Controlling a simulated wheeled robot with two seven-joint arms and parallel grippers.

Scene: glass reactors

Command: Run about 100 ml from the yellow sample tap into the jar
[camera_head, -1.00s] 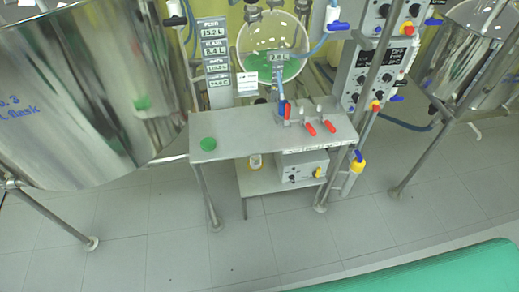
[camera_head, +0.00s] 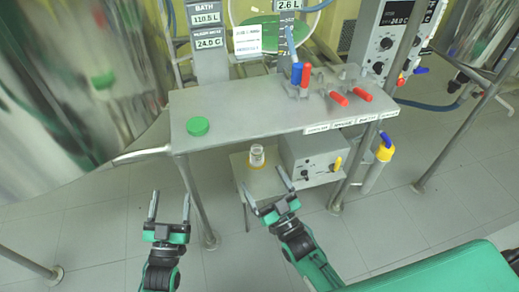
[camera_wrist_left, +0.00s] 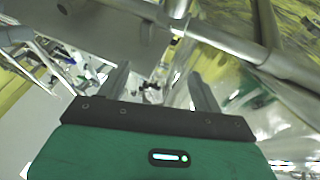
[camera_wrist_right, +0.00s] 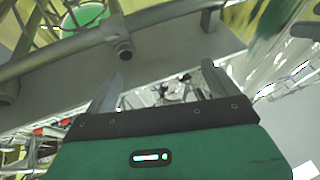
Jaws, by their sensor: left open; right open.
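A small clear jar (camera_head: 257,156) with a yellowish base stands on the lower shelf, left of a grey box. A green round lid (camera_head: 198,126) lies on the upper shelf. A fitting with a yellow collar and blue handle (camera_head: 384,150) sits on a tube at the right end of the shelf; I cannot tell for sure if it is the sample tap. My left gripper (camera_head: 170,206) is open and empty, in front of the shelf's left leg. My right gripper (camera_head: 264,182) is open and empty, its fingertips a little in front of and below the jar.
The grey box (camera_head: 312,155) with a yellow knob fills the right of the lower shelf (camera_head: 268,184). Red-handled valves (camera_head: 338,98) stand on the upper shelf (camera_head: 240,105). A large shiny vessel (camera_head: 75,80) is at left.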

